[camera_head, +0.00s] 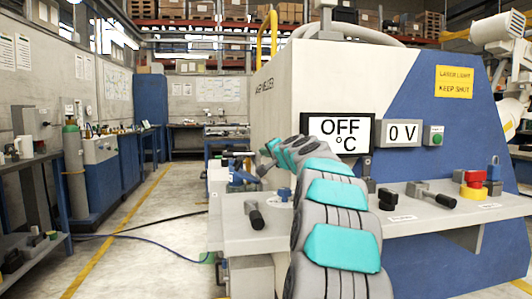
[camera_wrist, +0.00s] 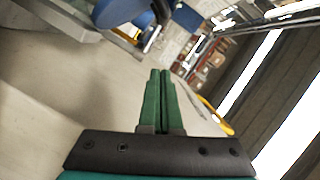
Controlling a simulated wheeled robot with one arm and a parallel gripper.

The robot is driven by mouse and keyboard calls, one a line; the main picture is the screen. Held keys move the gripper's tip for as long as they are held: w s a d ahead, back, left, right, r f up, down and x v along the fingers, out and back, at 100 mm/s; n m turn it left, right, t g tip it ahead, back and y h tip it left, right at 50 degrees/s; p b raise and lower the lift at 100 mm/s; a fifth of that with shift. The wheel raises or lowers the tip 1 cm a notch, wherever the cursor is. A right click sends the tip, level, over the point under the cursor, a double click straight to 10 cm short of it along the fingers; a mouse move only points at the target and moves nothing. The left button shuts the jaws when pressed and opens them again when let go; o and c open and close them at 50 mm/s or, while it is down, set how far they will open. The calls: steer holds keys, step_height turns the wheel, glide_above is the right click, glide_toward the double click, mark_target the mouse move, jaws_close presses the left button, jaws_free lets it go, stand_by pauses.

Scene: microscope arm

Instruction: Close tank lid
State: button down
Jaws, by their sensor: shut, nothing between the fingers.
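No tank lid can be clearly made out in either view. My gripper (camera_wrist: 160,75) shows in the wrist view with its two green fingers side by side, shut and empty. It points past a pale grey surface (camera_wrist: 50,125) towards the room. In the head view my arm rises in front of the large white and blue machine (camera_head: 310,85) and bends left over its front ledge. My fingers cannot be clearly made out there. The arm hides part of the ledge and of the machine's front.
Displays read "OFF °C" (camera_head: 338,132) and "0 V" (camera_head: 402,133). The floor (camera_head: 140,240) between is mostly clear, with cables.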

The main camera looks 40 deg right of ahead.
mark_target(248, 176)
steer(key=shift+w+a+f+p, duration=0.25)
steer(key=shift+w+f, duration=0.2)
steer(key=shift+w, duration=0.9)
steer(key=shift+w+a+f+p, duration=0.1)
steer(key=shift+w+f+p, duration=0.3)
steer(key=shift+w, duration=0.9)
steer(key=shift+w+a+f+p, duration=0.2)
steer(key=shift+w+f, duration=0.35)
steer(key=shift+w, duration=0.8)
steer(key=shift+s, duration=0.1)
